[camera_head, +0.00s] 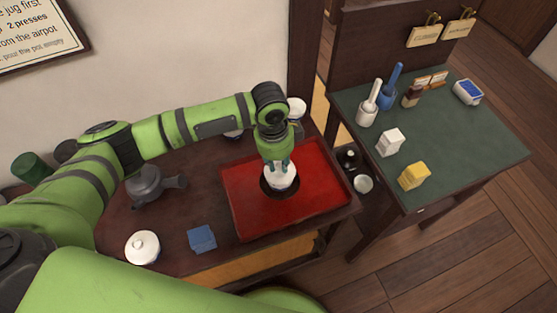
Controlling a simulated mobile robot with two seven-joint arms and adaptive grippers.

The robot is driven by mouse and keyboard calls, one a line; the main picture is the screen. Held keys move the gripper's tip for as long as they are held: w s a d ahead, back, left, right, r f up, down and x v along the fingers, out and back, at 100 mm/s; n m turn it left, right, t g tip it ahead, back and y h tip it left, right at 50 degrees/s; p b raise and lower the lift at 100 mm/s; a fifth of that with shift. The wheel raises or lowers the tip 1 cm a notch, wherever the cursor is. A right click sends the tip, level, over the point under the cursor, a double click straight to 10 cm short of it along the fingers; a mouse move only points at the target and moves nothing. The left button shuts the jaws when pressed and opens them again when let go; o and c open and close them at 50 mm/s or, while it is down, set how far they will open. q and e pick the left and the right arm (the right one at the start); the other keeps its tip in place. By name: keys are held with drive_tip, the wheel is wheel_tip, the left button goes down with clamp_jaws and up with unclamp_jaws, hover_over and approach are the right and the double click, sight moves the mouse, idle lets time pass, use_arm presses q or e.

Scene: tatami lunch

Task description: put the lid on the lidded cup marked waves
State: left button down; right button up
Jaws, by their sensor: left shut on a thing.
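My left gripper (279,166) points down over the red tray. It is shut on a round white piece (281,182), which looks like a cup lid. This piece is above a dark round saucer (268,192) on the tray. The gripper hides its top, and I cannot tell whether it rests on a cup. No wave mark can be read. Another white cup with a knobbed lid (143,246) stands at the table's front left. My right gripper is not in view.
The red tray (240,212) lies on the dark table. A white cup (297,107) is behind. A green-topped side table (455,140) stands right, across a gap.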

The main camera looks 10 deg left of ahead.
use_arm(q)
drive_tip(key=shift+p, duration=0.45)
drive_tip(key=shift+f+p, duration=0.4)
drive_tip(key=shift+p, duration=0.65)
idle(2.2)
idle(0.4)
drive_tip(key=c, duration=1)
unclamp_jaws()
drive_tip(key=o, duration=0.4)
drive_tip(key=shift+r, duration=0.1)
